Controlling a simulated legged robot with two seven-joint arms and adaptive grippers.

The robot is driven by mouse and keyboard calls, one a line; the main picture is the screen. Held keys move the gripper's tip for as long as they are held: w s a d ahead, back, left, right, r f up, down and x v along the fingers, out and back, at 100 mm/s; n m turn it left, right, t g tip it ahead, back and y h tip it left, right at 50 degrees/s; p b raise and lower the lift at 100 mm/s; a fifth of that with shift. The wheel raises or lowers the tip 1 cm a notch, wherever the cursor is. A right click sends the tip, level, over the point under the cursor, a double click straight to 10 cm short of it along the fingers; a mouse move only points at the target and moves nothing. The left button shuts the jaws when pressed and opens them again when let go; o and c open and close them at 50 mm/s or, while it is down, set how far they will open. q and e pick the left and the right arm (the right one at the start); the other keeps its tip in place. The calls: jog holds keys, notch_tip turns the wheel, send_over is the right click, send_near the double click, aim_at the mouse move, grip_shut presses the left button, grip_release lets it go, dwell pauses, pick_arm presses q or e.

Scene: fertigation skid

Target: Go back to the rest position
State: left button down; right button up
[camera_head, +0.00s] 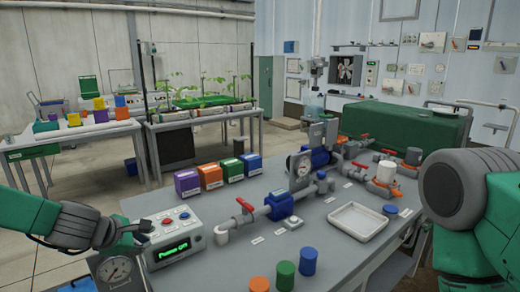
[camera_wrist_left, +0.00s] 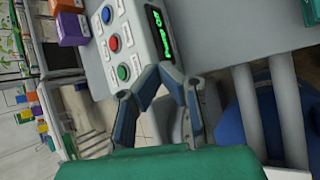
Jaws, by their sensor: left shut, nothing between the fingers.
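My left gripper (camera_head: 140,232) comes in from the left in the head view, beside the left end of the control box (camera_head: 172,236). In the left wrist view my left gripper's two fingers (camera_wrist_left: 158,72) meet at the tips, shut and empty, close to the box's face (camera_wrist_left: 122,40). The box has red, blue and green buttons and a lit green display (camera_head: 174,250) that seems to read "Pump on". My right arm fills the right edge of the head view. Dark parts near it, over the bench edge, may be my right gripper (camera_head: 409,239), mostly hidden.
The grey bench (camera_head: 250,246) carries grey piping with a blue fitting (camera_head: 279,205), a white tray (camera_head: 358,221), coloured boxes (camera_head: 209,175) and coloured caps (camera_head: 285,272). A pressure gauge (camera_head: 115,270) stands below my left gripper. A plant table (camera_head: 200,118) is behind.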

pick_arm(q)
jog(key=s+d+f+m+g+y+b, duration=0.1)
jog(key=s+d+f+m+g, duration=0.1)
jog(key=s+f+m, duration=0.45)
jog(key=s+d+f+m+g, duration=0.2)
jog(key=s+f+m, duration=0.1)
jog(key=s+f, duration=0.65)
jog(key=s+a+f+m+g, duration=0.1)
jog(key=s+f+m, duration=0.1)
jog(key=s+m, duration=0.2)
jog(key=s+a+f+m+g+y+b, duration=0.1)
jog(key=s+f+m, duration=0.2)
jog(key=s, duration=0.8)
jog(key=s+a+f+m+g, duration=0.1)
jog(key=s+f+m, duration=0.2)
jog(key=s+m, duration=0.3)
jog(key=shift+s+g+y, duration=0.3)
jog(key=shift+s, duration=0.35)
pick_arm(e)
jog(key=f, duration=0.2)
jog(key=shift+w+d+f, duration=0.1)
jog(key=shift+w+f, duration=0.2)
pick_arm(q)
jog(key=shift+w+f, duration=0.15)
pick_arm(e)
jog(key=shift+c, duration=0.7)
